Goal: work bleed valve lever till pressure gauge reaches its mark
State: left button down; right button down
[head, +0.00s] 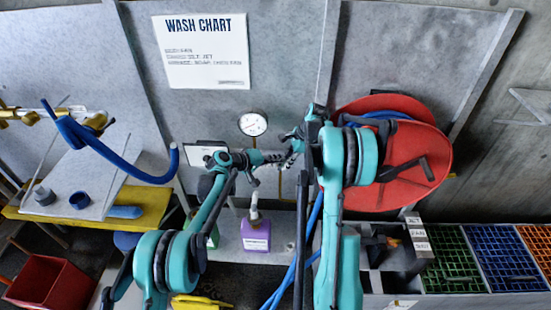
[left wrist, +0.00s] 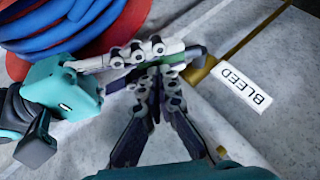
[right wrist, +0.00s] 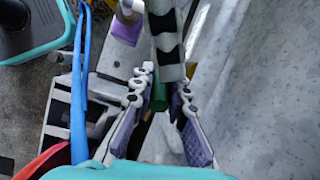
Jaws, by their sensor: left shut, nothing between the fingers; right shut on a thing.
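The round white pressure gauge (head: 253,124) is on the grey wall in the head view; its needle and mark are too small to read. In the left wrist view a BLEED label (left wrist: 245,86) is beside a brass valve part (left wrist: 200,73). A green piece, apparently the lever grip (right wrist: 159,98), shows between the fingers of my right gripper (right wrist: 162,84), which is shut on it. My left gripper (left wrist: 158,72) is shut and empty, close against the right gripper's fingers. In the head view both grippers meet just below and right of the gauge, hiding most of the lever.
A red hose reel (head: 410,150) with blue hose is at the right. A purple jug (head: 256,235) stands on the ledge below the grippers. Coloured crates (head: 490,255) are at the lower right. A wash chart (head: 201,50) is on the wall.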

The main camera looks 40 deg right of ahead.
pick_arm(q)
jog(key=shift+s+d+f, duration=0.2)
jog(key=shift+s+d, duration=0.15)
jog(key=shift+s, duration=0.1)
pick_arm(e)
jog(key=shift+w+a, duration=0.1)
